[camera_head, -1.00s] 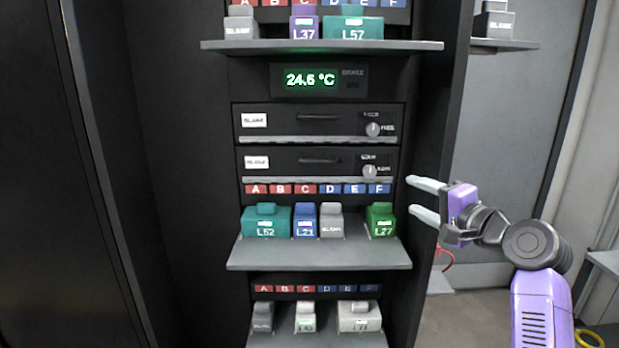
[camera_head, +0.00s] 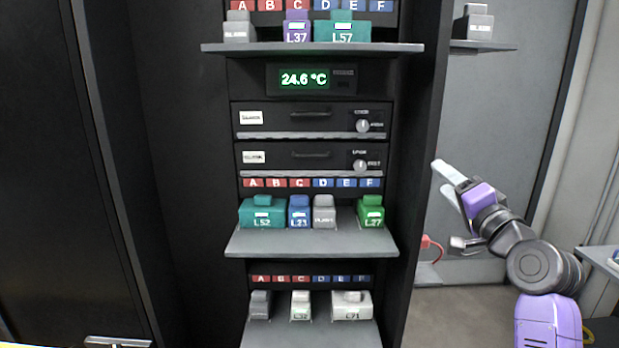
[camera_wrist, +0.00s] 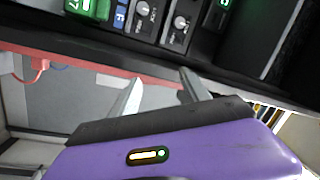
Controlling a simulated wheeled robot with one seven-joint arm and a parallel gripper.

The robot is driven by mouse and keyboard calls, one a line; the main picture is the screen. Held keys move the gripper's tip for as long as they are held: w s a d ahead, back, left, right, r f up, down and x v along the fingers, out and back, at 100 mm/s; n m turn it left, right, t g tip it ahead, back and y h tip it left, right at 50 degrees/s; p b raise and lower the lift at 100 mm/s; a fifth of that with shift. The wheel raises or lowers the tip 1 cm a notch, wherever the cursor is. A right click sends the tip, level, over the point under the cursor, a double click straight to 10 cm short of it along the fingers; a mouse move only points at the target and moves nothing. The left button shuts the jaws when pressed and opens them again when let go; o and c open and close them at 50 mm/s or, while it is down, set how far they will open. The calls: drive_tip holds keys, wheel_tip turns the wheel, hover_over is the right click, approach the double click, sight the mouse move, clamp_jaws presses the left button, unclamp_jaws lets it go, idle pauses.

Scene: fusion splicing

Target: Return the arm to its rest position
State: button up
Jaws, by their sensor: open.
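My gripper (camera_head: 446,184) is to the right of the dark rack, clear of its shelves, with its light fingers pointing up and to the left. In the wrist view my gripper (camera_wrist: 158,85) shows two separate fingers with nothing between them. My purple and grey arm (camera_head: 545,268) is bent at the right of the head view.
A side shelf (camera_head: 480,45) with a grey block is above my gripper. A red hook-like part (camera_head: 428,243) is below it. Grey floor is open at lower right.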

drive_tip(key=s+f+n+h, duration=0.4)
drive_tip(key=s+f+h, duration=0.1)
drive_tip(key=s+f, duration=1.4)
drive_tip(key=s+a+f+n+g, duration=0.1)
drive_tip(key=s+a+f+n, duration=0.1)
drive_tip(key=s, duration=1)
drive_tip(key=s+a+f+n+g+y, duration=0.1)
drive_tip(key=s+f, duration=0.4)
drive_tip(key=s, duration=0.8)
drive_tip(key=s+a+f+n+g+y, duration=0.1)
drive_tip(key=s+a, duration=0.4)
drive_tip(key=s, duration=0.8)
wheel_tip(320, 180, down, 2)
drive_tip(key=shift+s+f+n+g, duration=0.25)
drive_tip(key=shift+n+g, duration=0.55)
drive_tip(key=shift+n, duration=0.2)
